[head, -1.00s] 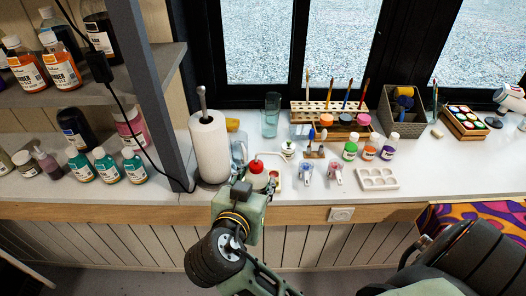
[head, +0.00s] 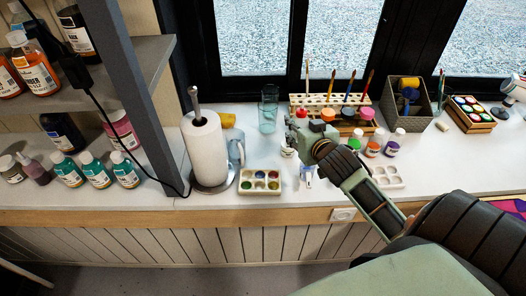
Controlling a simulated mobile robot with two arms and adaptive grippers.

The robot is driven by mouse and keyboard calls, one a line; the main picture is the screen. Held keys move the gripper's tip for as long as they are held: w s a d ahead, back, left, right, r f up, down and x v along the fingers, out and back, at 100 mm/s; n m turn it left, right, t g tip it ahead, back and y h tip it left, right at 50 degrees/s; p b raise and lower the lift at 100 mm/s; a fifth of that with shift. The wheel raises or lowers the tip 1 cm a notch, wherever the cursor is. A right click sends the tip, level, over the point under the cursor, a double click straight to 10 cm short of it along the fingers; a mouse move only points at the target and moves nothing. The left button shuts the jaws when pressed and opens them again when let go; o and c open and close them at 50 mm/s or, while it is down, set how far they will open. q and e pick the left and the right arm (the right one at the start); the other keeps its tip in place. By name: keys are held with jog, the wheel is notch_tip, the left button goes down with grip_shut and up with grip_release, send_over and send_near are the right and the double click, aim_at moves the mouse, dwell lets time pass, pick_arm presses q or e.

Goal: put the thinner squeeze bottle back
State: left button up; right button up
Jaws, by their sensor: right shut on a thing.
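The thinner squeeze bottle is mostly hidden by my right gripper (head: 300,132), which is shut on it. Only its red cap (head: 301,113) shows clearly above the jaws. The gripper is over the back of the white counter, in front of the wooden brush rack (head: 330,101). I cannot tell whether the bottle touches the counter. My left gripper is not in view.
A paint palette (head: 246,187) lies near the counter's front edge, beside the paper towel roll (head: 205,150). A glass (head: 268,115) stands behind. Small paint bottles (head: 373,148) and an empty white palette (head: 390,183) are to the right. Shelves of bottles stand left.

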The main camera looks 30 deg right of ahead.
jog(key=shift+w, duration=0.35)
jog(key=w+a+f, duration=0.2)
jog(key=w+f, duration=0.1)
jog(key=w+a+f+p, duration=0.1)
jog(key=w+a+f, duration=0.1)
jog(key=w+f, duration=0.1)
jog(key=w+a+f+p, duration=0.1)
jog(key=w+a+f, duration=0.1)
jog(key=w+f, duration=0.1)
jog(key=shift+a+f, duration=0.2)
jog(key=shift+f, duration=0.7)
jog(key=shift+f, duration=0.1)
jog(key=o, duration=0.7)
